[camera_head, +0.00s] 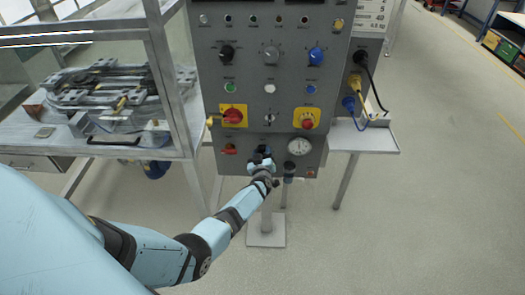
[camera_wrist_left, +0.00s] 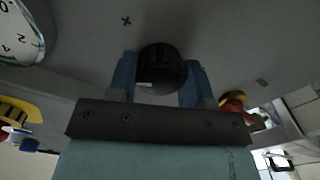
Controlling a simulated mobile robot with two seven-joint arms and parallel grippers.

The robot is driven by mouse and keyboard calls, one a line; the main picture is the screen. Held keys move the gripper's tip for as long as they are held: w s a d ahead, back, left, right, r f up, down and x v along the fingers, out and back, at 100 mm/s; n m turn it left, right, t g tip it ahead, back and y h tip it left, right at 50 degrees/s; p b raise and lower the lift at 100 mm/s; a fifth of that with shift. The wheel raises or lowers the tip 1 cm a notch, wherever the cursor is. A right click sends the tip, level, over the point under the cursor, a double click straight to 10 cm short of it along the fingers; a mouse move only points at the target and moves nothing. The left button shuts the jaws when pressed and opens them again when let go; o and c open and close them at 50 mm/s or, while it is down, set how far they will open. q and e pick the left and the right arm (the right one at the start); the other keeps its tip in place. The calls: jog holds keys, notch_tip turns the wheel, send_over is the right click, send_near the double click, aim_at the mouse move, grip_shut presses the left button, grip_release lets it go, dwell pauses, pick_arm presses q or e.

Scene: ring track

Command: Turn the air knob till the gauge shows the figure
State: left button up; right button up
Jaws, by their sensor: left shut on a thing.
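The air knob (camera_wrist_left: 160,68) is a black, ribbed round knob on the grey panel. In the left wrist view it sits between the two blue fingers of my left gripper (camera_wrist_left: 160,82), which is shut on it. In the head view my left gripper (camera_head: 262,157) is at the lower middle of the panel and mostly hides the knob. The round white gauge (camera_head: 299,146) is just right of my gripper. It also shows, cut off, at the upper left of the left wrist view (camera_wrist_left: 20,32); its needle cannot be read surely. My right gripper is not in view.
The control panel (camera_head: 212,75) carries several knobs and buttons, with a red emergency stop (camera_head: 307,122) above the gauge and a red switch (camera_head: 233,115) to the left. A metal bench (camera_head: 100,150) stands at the left. A small shelf (camera_head: 370,139) with cables is at the right.

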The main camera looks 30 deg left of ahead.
pick_arm(q)
jog(key=m, duration=0.2)
jog(key=shift+m+p, duration=0.3)
jog(key=shift+p, duration=0.05)
jog(key=shift+m, duration=1.1)
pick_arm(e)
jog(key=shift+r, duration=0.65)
pick_arm(q)
jog(key=shift+p, duration=0.3)
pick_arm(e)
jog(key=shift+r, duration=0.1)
pick_arm(q)
jog(key=o, duration=0.9)
jog(key=shift+s, duration=0.15)
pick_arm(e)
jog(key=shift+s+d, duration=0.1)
